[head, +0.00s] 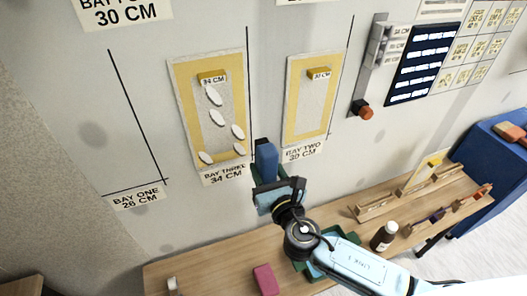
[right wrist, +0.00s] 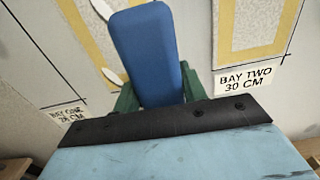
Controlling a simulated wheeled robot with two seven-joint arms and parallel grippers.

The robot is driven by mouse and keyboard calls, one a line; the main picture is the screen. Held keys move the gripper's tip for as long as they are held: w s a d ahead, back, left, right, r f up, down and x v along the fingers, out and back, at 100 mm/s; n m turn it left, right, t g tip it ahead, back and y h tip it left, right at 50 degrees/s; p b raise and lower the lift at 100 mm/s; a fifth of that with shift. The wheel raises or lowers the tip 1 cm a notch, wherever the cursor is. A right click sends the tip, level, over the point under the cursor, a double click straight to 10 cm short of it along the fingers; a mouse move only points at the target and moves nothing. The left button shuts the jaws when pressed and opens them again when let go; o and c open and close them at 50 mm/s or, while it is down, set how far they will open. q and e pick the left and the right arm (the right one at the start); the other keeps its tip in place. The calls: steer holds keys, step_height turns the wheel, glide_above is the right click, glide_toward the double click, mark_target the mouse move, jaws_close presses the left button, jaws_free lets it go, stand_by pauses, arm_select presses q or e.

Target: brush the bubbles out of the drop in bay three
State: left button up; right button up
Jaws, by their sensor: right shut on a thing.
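The bay three drop (head: 184,92) is a yellow-bordered pale sheet on the wall, above the label BAY THREE 34 CM. Several white oval bubbles (head: 217,117) dot its middle and lower part. It also shows partly in the right wrist view (right wrist: 83,35), with white bubbles (right wrist: 112,76) on it. My right gripper (head: 268,172) is shut on a blue block-like tool (head: 266,152), held below and right of the drop. In the right wrist view the blue tool (right wrist: 148,55) stands up between the green fingers. Whether it has bristles is hidden. My left gripper is out of view.
The bay two drop (head: 291,100) hangs to the right, without visible bubbles. Bay one (head: 130,120) is bare wall. A wooden bench (head: 215,262) below bears a pink block (head: 265,279), a green tray (head: 345,238), a dark bottle (head: 384,236) and wooden racks (head: 400,200).

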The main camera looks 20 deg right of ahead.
steer(key=shift+w+a+r, duration=0.15)
steer(key=shift+w+a, duration=0.05)
steer(key=shift+a, duration=0.2)
steer(key=shift+p, duration=0.35)
steer(key=w, duration=0.6)
steer(key=shift+w+b, duration=0.25)
steer(key=shift+b, duration=0.05)
steer(key=shift+w+a, duration=0.1)
steer(key=shift+w, duration=1.15)
stand_by(1.8)
steer(key=shift+s+a, duration=0.1)
steer(key=shift+a, duration=0.05)
stand_by(1.1)
steer(key=shift+a, duration=1.65)
steer(key=shift+a, duration=0.1)
steer(key=shift+s+a, duration=0.15)
steer(key=shift+a, duration=2.45)
